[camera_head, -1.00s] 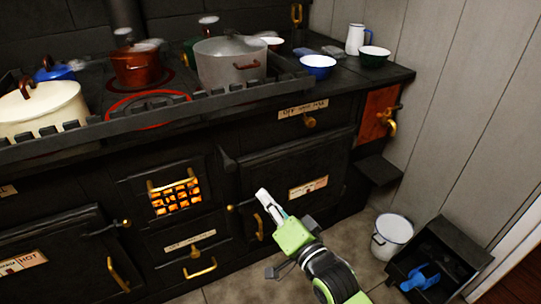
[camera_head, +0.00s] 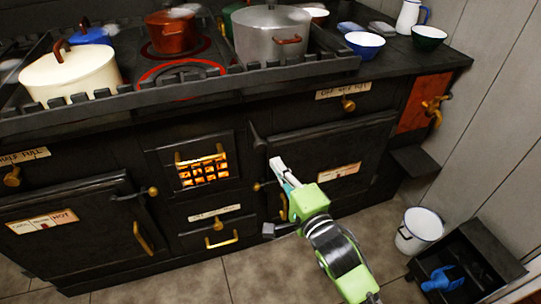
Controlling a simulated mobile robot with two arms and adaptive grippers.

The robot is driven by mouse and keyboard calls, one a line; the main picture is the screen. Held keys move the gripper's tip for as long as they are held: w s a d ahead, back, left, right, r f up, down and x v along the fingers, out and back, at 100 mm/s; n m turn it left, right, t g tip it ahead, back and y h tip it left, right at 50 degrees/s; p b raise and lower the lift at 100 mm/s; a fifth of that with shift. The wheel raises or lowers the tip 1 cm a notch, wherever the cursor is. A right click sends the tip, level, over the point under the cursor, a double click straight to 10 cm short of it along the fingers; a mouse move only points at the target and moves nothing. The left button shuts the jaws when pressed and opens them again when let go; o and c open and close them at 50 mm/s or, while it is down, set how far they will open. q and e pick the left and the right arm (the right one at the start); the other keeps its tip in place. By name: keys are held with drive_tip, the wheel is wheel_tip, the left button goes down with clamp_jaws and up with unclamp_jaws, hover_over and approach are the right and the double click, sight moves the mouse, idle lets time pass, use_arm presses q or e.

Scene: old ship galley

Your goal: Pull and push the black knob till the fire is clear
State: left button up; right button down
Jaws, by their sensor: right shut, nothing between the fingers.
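The black knob (camera_head: 258,142) sticks out from the front of the black stove, between the fire grate and the right oven door. The fire (camera_head: 204,172) glows orange behind the small barred grate, left of the knob. My right gripper (camera_head: 278,165) is shut and empty, its fingertips just below and to the right of the knob. I cannot tell whether they touch it. My left gripper is not in view.
Pots stand on the stove top behind a rail, among them a cream pot (camera_head: 70,76) and a grey pot (camera_head: 270,38). A brass tap (camera_head: 434,110) juts out at the right. A white bucket (camera_head: 419,231) and a black box (camera_head: 480,262) stand on the floor at the right.

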sight(265, 148)
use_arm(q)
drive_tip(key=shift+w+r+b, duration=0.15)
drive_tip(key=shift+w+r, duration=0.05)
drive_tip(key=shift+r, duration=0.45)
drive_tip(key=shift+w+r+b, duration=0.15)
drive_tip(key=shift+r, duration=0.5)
use_arm(e)
drive_tip(key=shift+x, duration=2.55)
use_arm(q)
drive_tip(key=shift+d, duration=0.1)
use_arm(e)
drive_tip(key=d+x, duration=0.1)
drive_tip(key=x, duration=0.6)
drive_tip(key=shift+w+r, duration=0.25)
drive_tip(key=shift+r, duration=0.1)
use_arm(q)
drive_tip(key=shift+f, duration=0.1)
use_arm(e)
drive_tip(key=shift+a, duration=0.1)
